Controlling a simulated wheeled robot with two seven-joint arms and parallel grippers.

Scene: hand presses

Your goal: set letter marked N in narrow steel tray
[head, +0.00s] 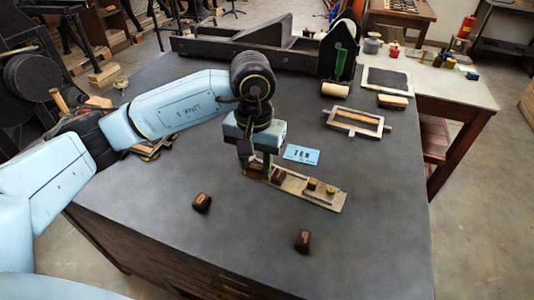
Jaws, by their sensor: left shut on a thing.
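The narrow steel tray (328,204) lies on the dark bench top, slanting down to the right. My right gripper is out of view.
A blue card reading ZEN (301,155) lies behind the tray. A metal frame (357,122), a cream roller (335,90) and a dark press bed (280,57) are farther back. The bench front is mostly clear.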

